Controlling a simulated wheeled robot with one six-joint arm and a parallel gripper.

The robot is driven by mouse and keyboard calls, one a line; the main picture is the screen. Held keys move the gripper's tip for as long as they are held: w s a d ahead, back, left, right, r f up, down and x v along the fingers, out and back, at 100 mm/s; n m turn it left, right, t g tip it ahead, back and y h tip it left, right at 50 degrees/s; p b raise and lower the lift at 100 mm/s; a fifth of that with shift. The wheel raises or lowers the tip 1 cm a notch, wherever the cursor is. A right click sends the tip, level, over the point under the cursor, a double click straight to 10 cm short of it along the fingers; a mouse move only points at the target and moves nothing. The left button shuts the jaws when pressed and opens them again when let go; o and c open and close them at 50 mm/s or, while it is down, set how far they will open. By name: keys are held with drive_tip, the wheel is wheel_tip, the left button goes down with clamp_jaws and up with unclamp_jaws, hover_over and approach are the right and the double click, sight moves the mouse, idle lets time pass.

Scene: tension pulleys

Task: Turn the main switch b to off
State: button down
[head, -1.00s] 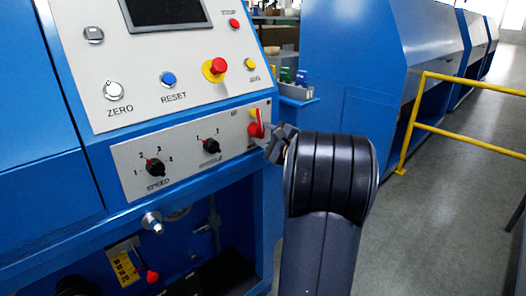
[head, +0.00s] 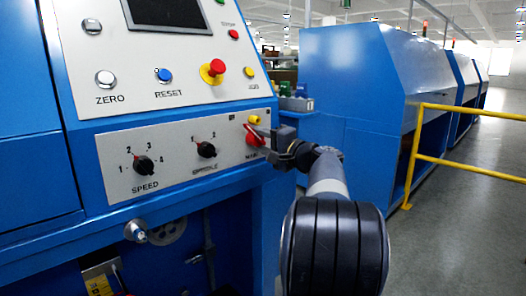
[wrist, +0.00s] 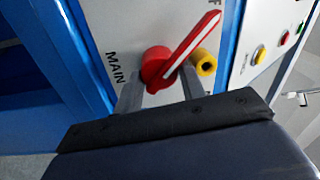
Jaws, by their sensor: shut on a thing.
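The main switch (head: 254,137) is a red round knob with a red, white-edged handle, at the right end of the lower white panel. In the head view its handle leans to the upper left, partly hidden by my gripper (head: 262,134). In the wrist view the red knob (wrist: 156,66) sits between my gripper's grey fingers (wrist: 160,88), which are shut on it. There the handle slants up and right, its tip close to a letter F at the frame's top. The word MAIN (wrist: 115,66) is left of the knob.
A yellow cylindrical part (wrist: 203,61) sticks out close beside the switch. The speed knob (head: 143,165) and another black knob (head: 206,149) are left on the same panel. A yellow railing (head: 420,140) stands to the right, with open floor around it.

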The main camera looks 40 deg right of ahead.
drive_tip(key=shift+w+a+f+n, duration=0.1)
drive_tip(key=shift+a+f+n, duration=0.1)
drive_tip(key=shift+f+n, duration=0.1)
drive_tip(key=c, duration=1.3)
unclamp_jaws()
drive_tip(key=o, duration=0.4)
drive_tip(key=shift+a+r, duration=0.1)
drive_tip(key=shift+r, duration=0.1)
